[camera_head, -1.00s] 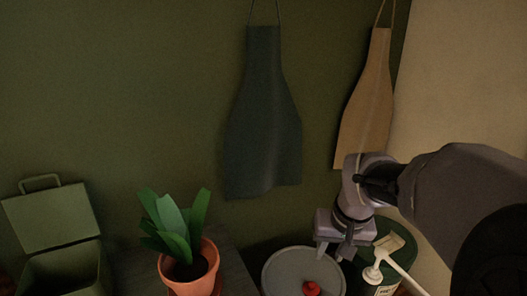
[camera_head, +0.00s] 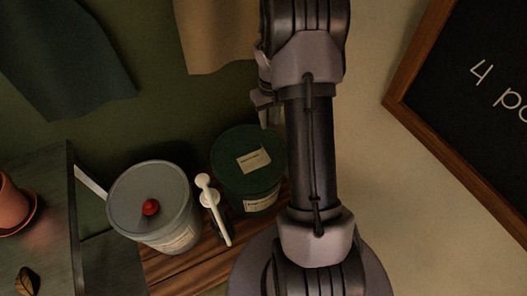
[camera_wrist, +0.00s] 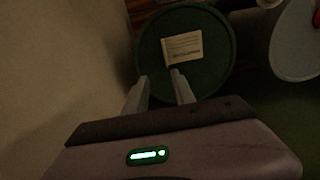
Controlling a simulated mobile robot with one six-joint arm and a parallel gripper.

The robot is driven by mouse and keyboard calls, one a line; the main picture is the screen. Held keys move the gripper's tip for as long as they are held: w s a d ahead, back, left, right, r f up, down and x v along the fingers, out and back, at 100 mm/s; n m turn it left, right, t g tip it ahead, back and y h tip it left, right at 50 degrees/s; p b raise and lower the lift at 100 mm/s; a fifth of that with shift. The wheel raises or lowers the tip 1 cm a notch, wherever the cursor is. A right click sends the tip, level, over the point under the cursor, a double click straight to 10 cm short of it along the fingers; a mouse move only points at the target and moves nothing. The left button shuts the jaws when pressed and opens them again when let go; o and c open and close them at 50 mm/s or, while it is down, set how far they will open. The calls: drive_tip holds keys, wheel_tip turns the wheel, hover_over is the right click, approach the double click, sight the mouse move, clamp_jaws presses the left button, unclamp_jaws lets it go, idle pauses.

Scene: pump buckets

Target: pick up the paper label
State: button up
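The paper label (camera_head: 253,159) is a small cream rectangle lying flat on the dark green lid of a green bucket (camera_head: 228,177). In the wrist view the label (camera_wrist: 184,47) lies on the round lid (camera_wrist: 205,80), just beyond my fingertips. My gripper (camera_wrist: 156,86) is open, its two pale fingers apart with nothing between them. One fingertip appears close to the label's lower edge in that view; I cannot tell the height gap. In the head view my gripper (camera_head: 268,118) shows partly behind my arm, above the far side of the lid.
A grey bucket (camera_head: 128,222) with a red knob (camera_head: 151,207) stands left of the green one. A white pump (camera_head: 212,205) stands between them on a wooden surface (camera_head: 165,268). A terracotta pot (camera_head: 12,208) is at far left. Aprons (camera_head: 215,40) hang behind; a framed chalkboard (camera_head: 480,90) is at right.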

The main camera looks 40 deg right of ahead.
drive_tip(key=b, duration=0.3)
hover_over(265, 151)
drive_tip(key=f, duration=1)
drive_tip(key=shift+s+d+f, duration=0.15)
drive_tip(key=shift+d+f, duration=0.05)
drive_tip(key=shift+d, duration=0.1)
drive_tip(key=f+b, duration=0.1)
drive_tip(key=f, duration=0.2)
drive_tip(key=f+b, duration=0.1)
drive_tip(key=f, duration=0.1)
drive_tip(key=shift+w+a+f+b, duration=0.2)
drive_tip(key=shift+w+a+b, duration=0.05)
drive_tip(key=shift+b, duration=0.05)
drive_tip(key=shift+r, duration=0.1)
clamp_jaws()
